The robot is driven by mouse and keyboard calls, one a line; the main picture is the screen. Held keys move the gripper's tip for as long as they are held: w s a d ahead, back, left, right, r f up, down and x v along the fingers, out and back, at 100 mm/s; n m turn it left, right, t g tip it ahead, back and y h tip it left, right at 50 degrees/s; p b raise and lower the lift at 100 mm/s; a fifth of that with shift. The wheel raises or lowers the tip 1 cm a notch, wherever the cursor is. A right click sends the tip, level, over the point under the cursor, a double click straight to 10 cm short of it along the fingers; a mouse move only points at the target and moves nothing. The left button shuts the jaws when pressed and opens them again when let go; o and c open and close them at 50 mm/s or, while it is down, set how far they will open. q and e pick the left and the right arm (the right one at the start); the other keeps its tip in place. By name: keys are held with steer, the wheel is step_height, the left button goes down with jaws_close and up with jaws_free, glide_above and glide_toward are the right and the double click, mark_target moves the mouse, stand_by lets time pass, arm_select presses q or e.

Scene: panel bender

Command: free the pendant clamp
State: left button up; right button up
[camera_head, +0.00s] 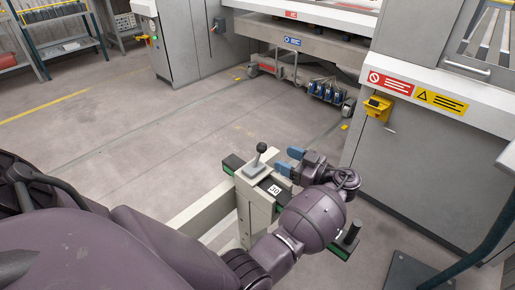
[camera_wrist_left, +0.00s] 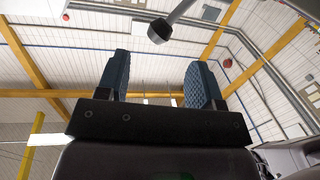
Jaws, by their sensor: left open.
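A pale pendant stand (camera_head: 244,208) stands in the middle of the head view. On its top sits a grey block (camera_head: 255,171) with an upright clamp lever (camera_head: 257,160) ending in a black ball knob. My left gripper (camera_head: 289,161) is just right of the lever, its two blue fingers apart, with nothing seen between them. In the left wrist view the open fingers (camera_wrist_left: 158,83) point up, and the lever's black knob (camera_wrist_left: 158,31) shows beyond them, apart from both. My left wrist hides part of the stand's top. My right gripper is not in view.
A dark bar with green ends crosses the stand's top; a black upright grip (camera_head: 351,234) stands near its right end. A grey machine cabinet (camera_head: 420,165) with a yellow box (camera_head: 377,108) stands close on the right. The floor (camera_head: 130,140) to the left is clear.

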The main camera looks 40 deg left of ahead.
mark_target(259, 155)
arm_select(q)
steer(key=a, duration=0.3)
steer(key=a+p, duration=0.1)
steer(key=a, duration=0.3)
steer(key=s+a, duration=0.1)
steer(key=a, duration=0.2)
steer(key=shift+a+r, duration=0.1)
steer(key=shift+a, duration=0.2)
steer(key=shift+c, duration=0.2)
